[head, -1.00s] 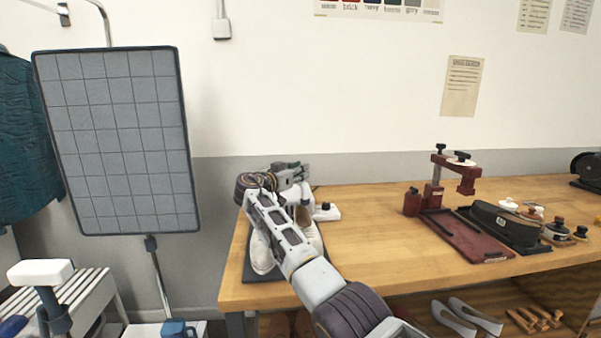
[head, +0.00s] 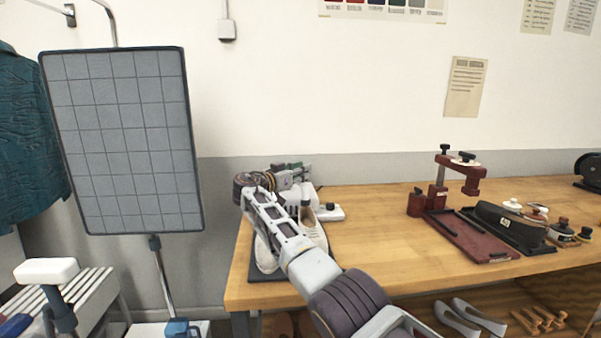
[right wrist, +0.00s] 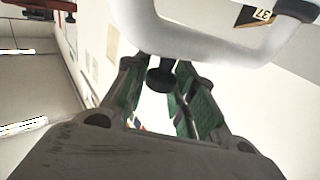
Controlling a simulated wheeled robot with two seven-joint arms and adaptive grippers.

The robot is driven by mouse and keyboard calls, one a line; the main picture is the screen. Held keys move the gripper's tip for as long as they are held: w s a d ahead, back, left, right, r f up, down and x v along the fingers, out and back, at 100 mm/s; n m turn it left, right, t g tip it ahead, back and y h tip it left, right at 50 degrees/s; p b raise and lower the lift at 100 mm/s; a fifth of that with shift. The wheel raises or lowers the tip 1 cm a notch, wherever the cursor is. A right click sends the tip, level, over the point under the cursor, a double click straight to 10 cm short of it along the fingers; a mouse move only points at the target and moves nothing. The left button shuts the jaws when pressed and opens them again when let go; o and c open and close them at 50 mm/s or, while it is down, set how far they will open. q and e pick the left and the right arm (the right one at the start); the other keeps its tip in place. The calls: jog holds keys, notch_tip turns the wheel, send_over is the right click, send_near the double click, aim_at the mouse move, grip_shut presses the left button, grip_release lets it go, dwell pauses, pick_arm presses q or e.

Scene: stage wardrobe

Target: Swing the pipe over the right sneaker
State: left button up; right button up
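A pair of white sneakers stands on a dark mat (head: 258,276) at the left end of the wooden table. My right forearm crosses in front; the left sneaker (head: 266,254) and right sneaker (head: 316,232) show on either side of it. My right gripper (head: 300,170) is above and behind them. In the right wrist view its green-padded fingers (right wrist: 160,95) stand apart, with a gap between. A black knob (right wrist: 161,79) below a curved white part (right wrist: 205,35) sits near the fingertips; contact is unclear. The pipe cannot be told apart for sure. My left gripper is out of view.
A white box with a dark knob (head: 330,212) stands right of the sneakers. A red clamp stand (head: 440,192), a red tray (head: 470,238) and a black block (head: 505,226) are farther right. The table middle is clear. A grey gridded panel (head: 125,140) stands left.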

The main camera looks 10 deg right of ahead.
jog(key=o, duration=0.3)
jog(key=v, duration=1.2)
dwell(0.4)
